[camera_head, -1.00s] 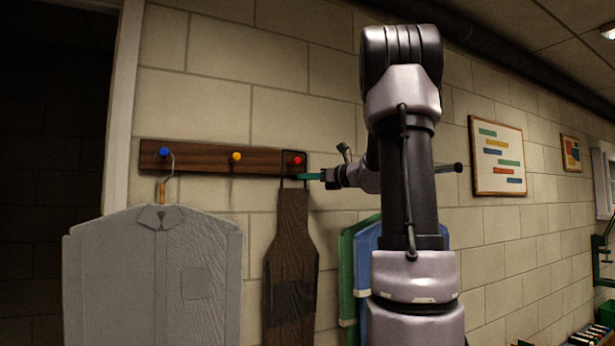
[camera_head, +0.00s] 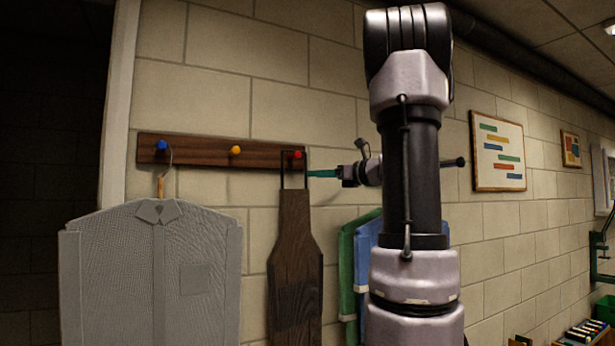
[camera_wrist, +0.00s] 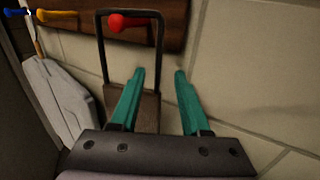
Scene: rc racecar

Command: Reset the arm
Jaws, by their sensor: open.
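My gripper (camera_head: 323,173) is to the right of the red peg (camera_head: 297,154) in the head view, in front of the wall. In the wrist view my gripper (camera_wrist: 158,75) has its two teal fingers spread with nothing between their tips. A dark wooden paddle-shaped board (camera_head: 295,262) hangs by its black wire loop from the red peg. In the wrist view the loop (camera_wrist: 160,50) and the top of the board (camera_wrist: 147,110) show beyond the left finger, and the red peg (camera_wrist: 128,22) is above. My arm hides part of the wall.
The peg rail (camera_head: 200,150) also has a yellow peg (camera_head: 235,150) and a blue peg (camera_head: 161,146). A grey shirt (camera_head: 150,275) hangs from the blue peg. Green (camera_head: 347,270) and blue (camera_head: 366,260) garments hang close beside my arm.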

